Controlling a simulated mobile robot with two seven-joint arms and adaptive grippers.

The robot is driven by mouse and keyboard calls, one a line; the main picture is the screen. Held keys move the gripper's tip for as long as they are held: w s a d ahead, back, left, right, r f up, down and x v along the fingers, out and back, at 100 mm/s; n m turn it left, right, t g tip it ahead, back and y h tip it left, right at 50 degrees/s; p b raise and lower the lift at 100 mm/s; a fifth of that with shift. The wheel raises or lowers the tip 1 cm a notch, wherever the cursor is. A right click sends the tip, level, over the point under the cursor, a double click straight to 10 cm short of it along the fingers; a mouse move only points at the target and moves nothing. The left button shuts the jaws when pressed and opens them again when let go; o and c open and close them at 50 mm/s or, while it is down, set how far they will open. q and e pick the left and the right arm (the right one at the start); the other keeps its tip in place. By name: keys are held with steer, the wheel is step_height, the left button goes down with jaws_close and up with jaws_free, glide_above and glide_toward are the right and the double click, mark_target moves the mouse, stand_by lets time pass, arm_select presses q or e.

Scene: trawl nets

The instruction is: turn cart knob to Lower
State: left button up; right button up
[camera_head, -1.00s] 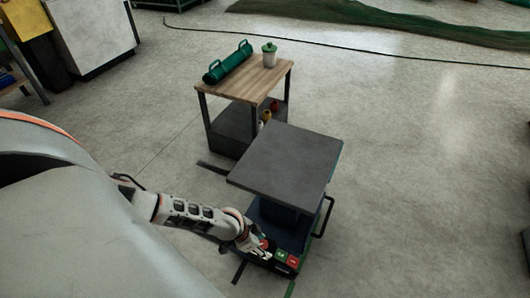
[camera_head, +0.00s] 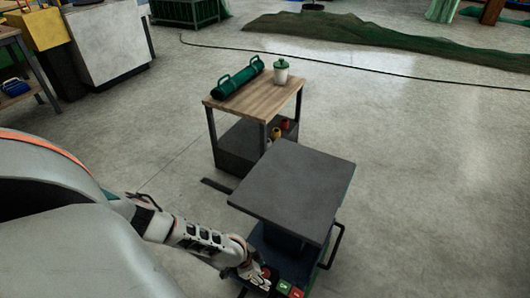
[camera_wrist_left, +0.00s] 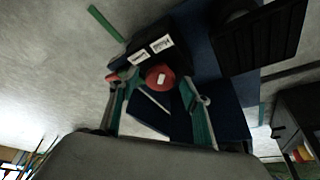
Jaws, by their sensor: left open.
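The cart (camera_head: 290,190) has a flat dark grey top over a blue base, with a small control panel at its near end. A green button (camera_head: 284,287) and a red button (camera_head: 297,292) show on the panel in the head view. In the left wrist view, a round red knob (camera_wrist_left: 160,77) with a small white mark sits by two white labels (camera_wrist_left: 150,50), too small to read. My left gripper (camera_head: 262,277) is at the panel. Its teal fingers (camera_wrist_left: 152,88) are open, one on each side of the knob; contact cannot be told. My right gripper is out of view.
A wooden-topped trolley (camera_head: 254,97) stands just behind the cart, holding a green cylinder (camera_head: 238,80) and a white jar with a green lid (camera_head: 281,72). A black handle (camera_head: 334,248) sticks out at the cart's right. The floor to the right is clear.

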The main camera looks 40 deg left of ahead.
arm_select(q)
steer(key=shift+w, duration=0.1)
steer(key=c, duration=1.1)
steer(key=shift+r, duration=0.1)
